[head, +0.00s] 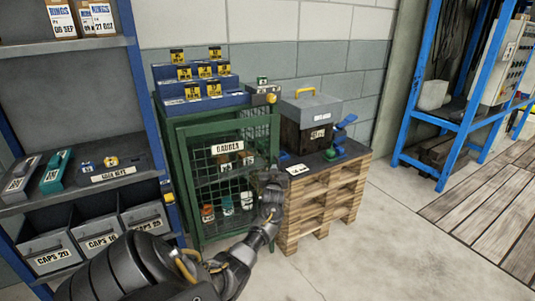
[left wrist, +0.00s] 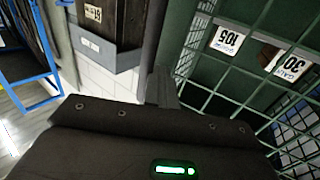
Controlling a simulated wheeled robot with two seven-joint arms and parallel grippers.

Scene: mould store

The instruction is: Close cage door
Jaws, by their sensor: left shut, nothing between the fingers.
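The green wire-mesh cage (head: 180,178) stands against the wall in the head view. Its mesh door (head: 228,172), with a white label near its top, faces me. Jars and cans show behind the mesh, low down. My left gripper (head: 270,180) is shut and empty at the right side of the door, hiding part of that edge. In the left wrist view, green mesh (left wrist: 262,85) fills the right side, close to the gripper finger (left wrist: 161,88). I cannot tell whether they touch. My right gripper is not in view.
A wooden pallet stack (head: 322,205) stands right of the cage, carrying a grey-lidded box (head: 311,107) and a green-and-blue tool. Yellow-labelled blue boxes (head: 195,90) sit on the cage. A blue shelf (head: 75,120) with bins is at left. The floor in front is clear.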

